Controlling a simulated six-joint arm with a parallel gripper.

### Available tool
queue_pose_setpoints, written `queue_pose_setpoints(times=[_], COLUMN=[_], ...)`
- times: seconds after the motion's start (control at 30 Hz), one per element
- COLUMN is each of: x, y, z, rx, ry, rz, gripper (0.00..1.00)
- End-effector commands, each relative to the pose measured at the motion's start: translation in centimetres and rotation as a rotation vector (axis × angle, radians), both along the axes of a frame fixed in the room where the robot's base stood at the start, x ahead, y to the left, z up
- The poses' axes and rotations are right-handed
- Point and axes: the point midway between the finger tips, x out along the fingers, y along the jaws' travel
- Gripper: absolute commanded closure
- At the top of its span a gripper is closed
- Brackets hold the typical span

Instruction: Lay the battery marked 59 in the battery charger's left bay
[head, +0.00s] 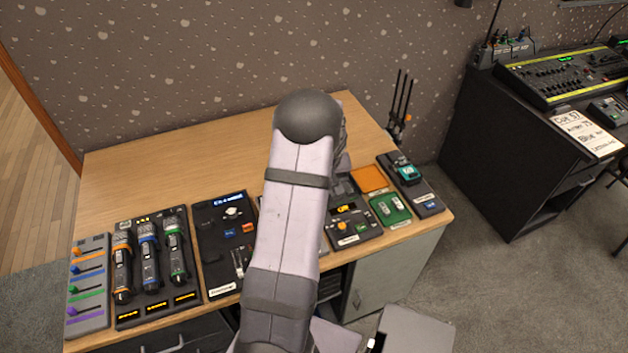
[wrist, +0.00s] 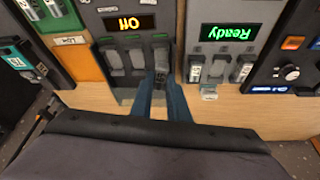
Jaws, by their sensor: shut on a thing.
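My gripper (wrist: 159,86) reaches in from the bottom of the wrist view, its blue fingers shut on a dark grey piece (wrist: 160,77). That piece lines up with a row of grey parts on a dark unit with an amber display (wrist: 130,23); I cannot tell whether it is attached there or is a battery. Beside it, a dark unit with a green "Ready" display (wrist: 230,32) holds small grey, white-labelled pieces, perhaps the charger with batteries. Grey batteries (head: 384,211) lie in a green tray (head: 377,204). No 59 is readable. My arm hides the gripper in the head view.
An orange pad (head: 370,179) and a dark unit with a teal block (head: 408,172) lie at the right of the desk (head: 180,150). The desk's back is clear.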

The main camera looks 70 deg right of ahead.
Motion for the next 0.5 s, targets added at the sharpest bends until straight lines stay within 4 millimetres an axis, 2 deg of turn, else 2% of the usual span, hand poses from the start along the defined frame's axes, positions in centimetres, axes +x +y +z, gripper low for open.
queue_pose_setpoints(times=[0.1, 0.5], x=[0.42, 0.52], y=[-1.03, -1.14], z=[0.6, 0.7], rx=[-0.003, -0.002], ry=[-0.001, 0.0], rz=[0.077, 0.206], gripper=[1.0, 1.0])
